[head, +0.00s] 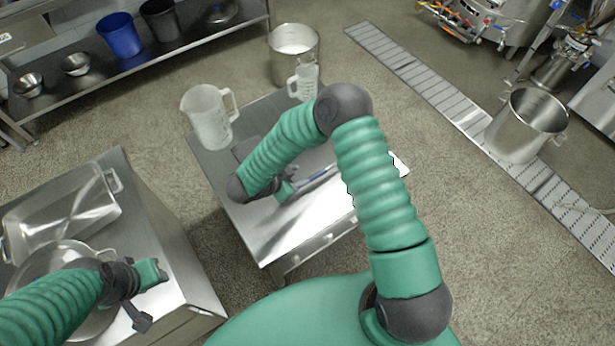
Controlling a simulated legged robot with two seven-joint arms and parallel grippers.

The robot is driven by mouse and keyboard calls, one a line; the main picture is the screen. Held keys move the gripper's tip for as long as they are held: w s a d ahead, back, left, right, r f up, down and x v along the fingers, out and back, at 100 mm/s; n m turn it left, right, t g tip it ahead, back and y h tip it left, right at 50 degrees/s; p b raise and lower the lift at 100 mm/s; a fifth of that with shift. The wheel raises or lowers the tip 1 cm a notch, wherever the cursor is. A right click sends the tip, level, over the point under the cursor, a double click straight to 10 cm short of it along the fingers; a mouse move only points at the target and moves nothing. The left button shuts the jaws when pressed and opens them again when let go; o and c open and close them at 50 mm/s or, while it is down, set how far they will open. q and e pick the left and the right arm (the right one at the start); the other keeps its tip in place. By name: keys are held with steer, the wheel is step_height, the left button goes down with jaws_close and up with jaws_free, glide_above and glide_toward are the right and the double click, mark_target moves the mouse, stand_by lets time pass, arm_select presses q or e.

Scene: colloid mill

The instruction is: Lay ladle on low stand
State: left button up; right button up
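A low steel stand (252,232) is in the middle of the head view. My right arm arches over it, and my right gripper (292,185) is low over its top. A thin bluish-grey bar (320,177), possibly the ladle's handle, lies at a slant beside this gripper. I cannot tell whether the gripper holds it. No ladle bowl is clearly visible; my arm covers part of the top. My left gripper (150,290) is over the lower-left steel table (165,235), beside a round steel pan (60,262).
A translucent jug (208,118) and a smaller measuring jug (304,82) stand at the stand's back. A steel pot (293,55) is behind it. A clear rectangular tray (65,210) is on the left table. Another pot (527,125) stands right, by the floor drain (430,88).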

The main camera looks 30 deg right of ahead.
steer(key=w+a+r+n+t+y, duration=0.6)
steer(key=w+a+r+n+y, duration=0.1)
steer(key=w+r+n, duration=0.15)
steer(key=s+d+r+n+g, duration=0.1)
steer(key=s+n+g, duration=0.1)
steer(key=s, duration=0.5)
steer(key=s+d+r+n+g+y, duration=0.1)
steer(key=s+n, duration=0.3)
steer(key=s, duration=0.4)
steer(key=s+d+r+n+g, duration=0.2)
steer(key=s+n+g, duration=0.1)
steer(key=s, duration=0.4)
steer(key=shift+s+y, duration=0.4)
steer(key=shift+s+r, duration=0.1)
steer(key=shift+s, duration=0.05)
